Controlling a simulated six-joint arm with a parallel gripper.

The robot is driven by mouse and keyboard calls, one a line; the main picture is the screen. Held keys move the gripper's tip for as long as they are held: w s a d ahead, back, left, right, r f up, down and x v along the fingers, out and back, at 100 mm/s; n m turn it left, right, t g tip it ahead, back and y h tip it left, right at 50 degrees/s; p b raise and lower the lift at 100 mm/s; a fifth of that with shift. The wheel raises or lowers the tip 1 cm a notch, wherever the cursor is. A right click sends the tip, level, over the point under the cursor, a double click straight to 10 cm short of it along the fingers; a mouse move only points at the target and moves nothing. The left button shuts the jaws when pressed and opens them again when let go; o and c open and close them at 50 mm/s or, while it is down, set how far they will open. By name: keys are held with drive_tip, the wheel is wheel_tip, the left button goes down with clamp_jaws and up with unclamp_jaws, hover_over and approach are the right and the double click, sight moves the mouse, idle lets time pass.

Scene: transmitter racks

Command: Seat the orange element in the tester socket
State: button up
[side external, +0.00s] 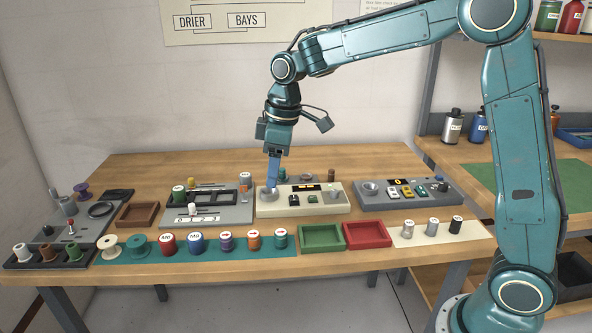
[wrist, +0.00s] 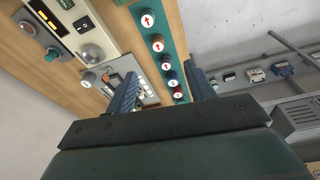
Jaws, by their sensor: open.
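The orange element (side external: 254,240) stands upright on the teal mat, with a white top and red arrow, between a purple and a green one. In the wrist view what looks like the orange element (wrist: 157,45) is second from the top of the row. My gripper (side external: 272,186) points down over the left end of the cream panel, at a round grey fitting (side external: 269,195). Whether they touch, I cannot tell. In the wrist view the jaws (wrist: 161,72) are apart with nothing held. Which fitting is the tester socket is not clear; the grey panel (side external: 402,206) has another round fitting (side external: 371,187).
The cream panel (side external: 328,210) carries switches and a display. A grey panel (side external: 215,215) with elements stands left of it. Green (side external: 321,248) and red (side external: 366,247) trays sit at the front. Several spools share the teal mat (side external: 218,250). Bare wood shows at the back left.

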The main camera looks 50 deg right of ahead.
drive_tip(key=n, duration=0.1)
hover_over(254, 233)
drive_tip(key=s+d, duration=0.1)
wheel_tip(254, 233, down, 5)
drive_tip(key=shift+g, duration=0.4)
drive_tip(key=shift+w+a+f, duration=0.15)
drive_tip(key=shift+a+f, duration=0.05)
drive_tip(key=shift+f, duration=2.1)
drive_tip(key=shift+w+a+f, duration=0.15)
drive_tip(key=shift+a+f, duration=0.05)
drive_tip(key=shift+f, duration=2.05)
drive_tip(key=shift+w+a+f, duration=0.15)
drive_tip(key=shift+a+f, duration=0.05)
drive_tip(key=shift+f, duration=2.1)
drive_tip(key=c, duration=1.1)
